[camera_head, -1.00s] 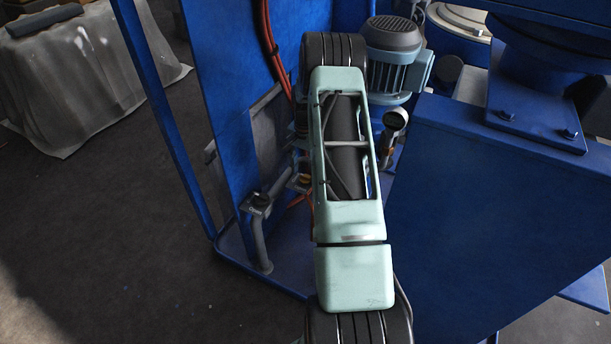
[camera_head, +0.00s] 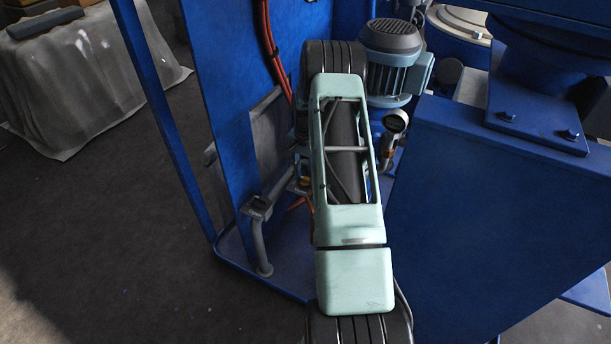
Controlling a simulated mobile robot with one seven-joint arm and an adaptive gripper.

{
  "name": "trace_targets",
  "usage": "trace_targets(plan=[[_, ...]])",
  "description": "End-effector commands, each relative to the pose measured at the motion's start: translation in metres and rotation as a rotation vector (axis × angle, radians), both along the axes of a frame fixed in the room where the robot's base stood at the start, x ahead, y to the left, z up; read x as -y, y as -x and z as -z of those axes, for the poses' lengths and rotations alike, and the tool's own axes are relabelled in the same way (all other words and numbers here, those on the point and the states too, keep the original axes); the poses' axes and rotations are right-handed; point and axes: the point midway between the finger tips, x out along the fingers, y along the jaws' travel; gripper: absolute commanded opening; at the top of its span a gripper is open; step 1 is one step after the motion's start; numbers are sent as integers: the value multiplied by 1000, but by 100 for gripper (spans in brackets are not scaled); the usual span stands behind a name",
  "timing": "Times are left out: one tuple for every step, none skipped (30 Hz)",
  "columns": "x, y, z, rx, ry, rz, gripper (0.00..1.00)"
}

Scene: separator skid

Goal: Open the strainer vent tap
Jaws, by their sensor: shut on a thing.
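The strainer vent tap cannot be made out; my arm covers the middle of the skid. A small brass-orange fitting (camera_head: 304,183) shows just left of my arm, among grey pipework, but I cannot tell whether it belongs to the tap. My gripper is hidden behind my own arm, so its fingers and anything between them are out of sight.
A blue upright panel (camera_head: 232,75) with red cables stands left of my arm. A finned motor (camera_head: 392,65) and a round gauge (camera_head: 396,121) are close on its right. A large blue housing (camera_head: 480,200) fills the right.

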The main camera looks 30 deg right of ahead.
Motion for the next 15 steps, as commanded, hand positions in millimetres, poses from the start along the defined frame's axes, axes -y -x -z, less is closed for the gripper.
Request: trace_targets(plan=[[0,0,0,0,0,-6,6],[0,0,0,0,0,-11,6],[0,0,0,0,0,-19,6],[0,0,0,0,0,-27,6],[0,0,0,0,0,-38,6],[0,0,0,0,0,-54,6],[0,0,0,0,0,-68,6],[0,0,0,0,0,-84,6],[0,0,0,0,0,-108,6],[0,0,0,0,0,-127,6],[0,0,0,0,0,-149,6],[0,0,0,-1,-1,-180,6],[0,0,0,-1,-1,-204,6],[0,0,0,-1,-1,-230,6],[0,0,0,0,-1,-266,6]])
